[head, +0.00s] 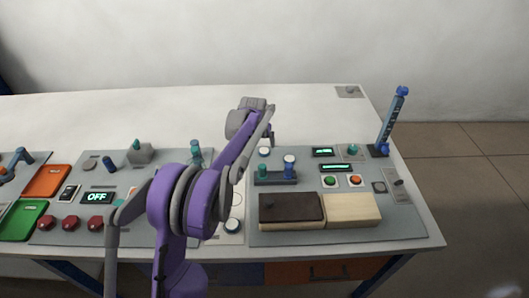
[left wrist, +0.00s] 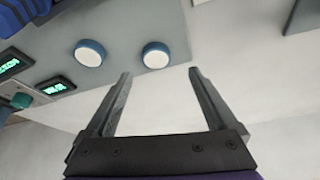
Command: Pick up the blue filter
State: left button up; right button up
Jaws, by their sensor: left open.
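A blue cylinder with a white top (head: 290,167), which looks like the blue filter, stands upright in a dark holder on the right-hand panel. A similar white-topped piece (head: 264,152) sits just behind it. In the left wrist view, two round white faces with blue rims show side by side, a left one (left wrist: 90,54) and a right one (left wrist: 155,55). I cannot tell which of them is the filter in the holder. My left gripper (head: 271,138) is above the panel near these pieces. In the wrist view its fingers (left wrist: 160,76) are apart with nothing between them. My right gripper does not show.
A tall blue post (head: 393,118) stands at the panel's right edge.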

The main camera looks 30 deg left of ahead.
aim_at(264, 150)
pick_arm(q)
jog(key=x, duration=0.5)
jog(key=shift+s+d+f, duration=0.1)
jog(key=shift+d+f, duration=0.15)
jog(key=shift+d, duration=0.05)
jog(key=c, duration=1.4)
